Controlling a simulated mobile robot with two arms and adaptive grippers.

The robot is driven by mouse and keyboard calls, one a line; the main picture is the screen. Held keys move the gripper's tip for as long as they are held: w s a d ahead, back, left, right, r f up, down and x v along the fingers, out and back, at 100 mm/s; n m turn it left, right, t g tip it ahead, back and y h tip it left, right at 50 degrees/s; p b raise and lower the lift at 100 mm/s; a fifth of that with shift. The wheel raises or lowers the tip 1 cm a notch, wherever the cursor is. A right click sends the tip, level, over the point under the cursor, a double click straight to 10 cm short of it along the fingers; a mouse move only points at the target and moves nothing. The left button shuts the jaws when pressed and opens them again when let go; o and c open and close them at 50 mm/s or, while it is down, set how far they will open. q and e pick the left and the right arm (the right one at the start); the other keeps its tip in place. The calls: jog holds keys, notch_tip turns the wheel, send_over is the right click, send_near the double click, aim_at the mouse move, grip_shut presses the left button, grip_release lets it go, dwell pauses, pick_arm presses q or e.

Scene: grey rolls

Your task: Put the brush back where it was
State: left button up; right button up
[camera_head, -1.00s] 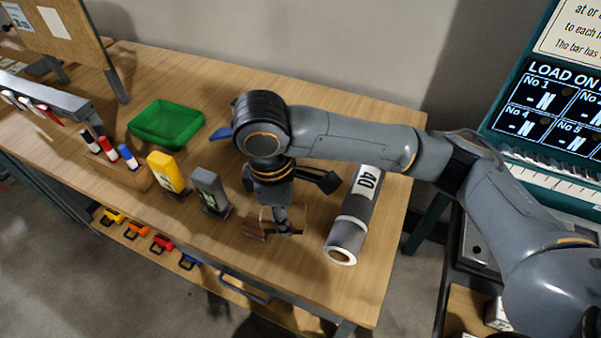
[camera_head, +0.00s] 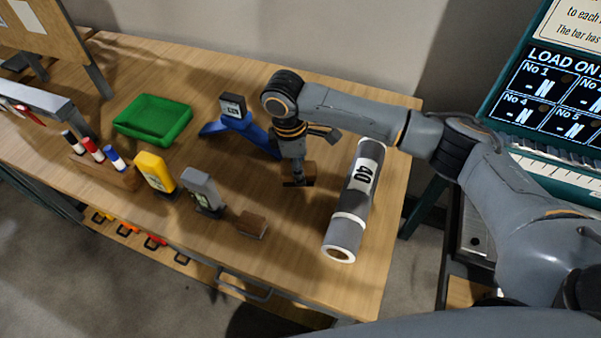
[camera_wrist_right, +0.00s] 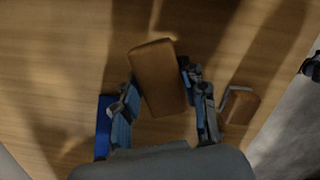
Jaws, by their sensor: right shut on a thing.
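My right gripper (camera_head: 298,182) is low over the table, to the left of the grey roll marked 40. It is shut on a brown block (camera_head: 310,172), which I take to be the brush. In the right wrist view the brush (camera_wrist_right: 158,77) sits tilted between the fingertips of my right gripper (camera_wrist_right: 160,90); no bristles show. A second brown block (camera_head: 250,224) lies on the table nearer the front edge, and it also shows in the right wrist view (camera_wrist_right: 238,107). My left gripper is not in view.
The grey roll (camera_head: 352,210) lies close to the right of the gripper. A blue stand (camera_head: 262,138), green tray (camera_head: 153,119), yellow device (camera_head: 155,172) and grey device (camera_head: 201,190) stand to the left. The table's front left part has bare wood.

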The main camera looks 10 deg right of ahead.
jog(key=shift+w+d+f, duration=0.1)
jog(key=shift+f, duration=0.1)
jog(key=shift+w+d+f, duration=0.1)
jog(key=shift+w+f, duration=0.05)
jog(key=shift+f, duration=0.1)
notch_tip(320, 180, down, 3)
jog(key=shift+w+f, duration=0.1)
jog(key=o, duration=1)
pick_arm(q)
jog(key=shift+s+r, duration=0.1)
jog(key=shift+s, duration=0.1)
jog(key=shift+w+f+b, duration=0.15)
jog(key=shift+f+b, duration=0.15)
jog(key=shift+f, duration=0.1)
pick_arm(e)
jog(key=r, duration=0.4)
jog(key=a+r, duration=0.1)
jog(key=r, duration=0.7)
jog(key=shift+a, duration=0.25)
jog(key=shift+w, duration=0.1)
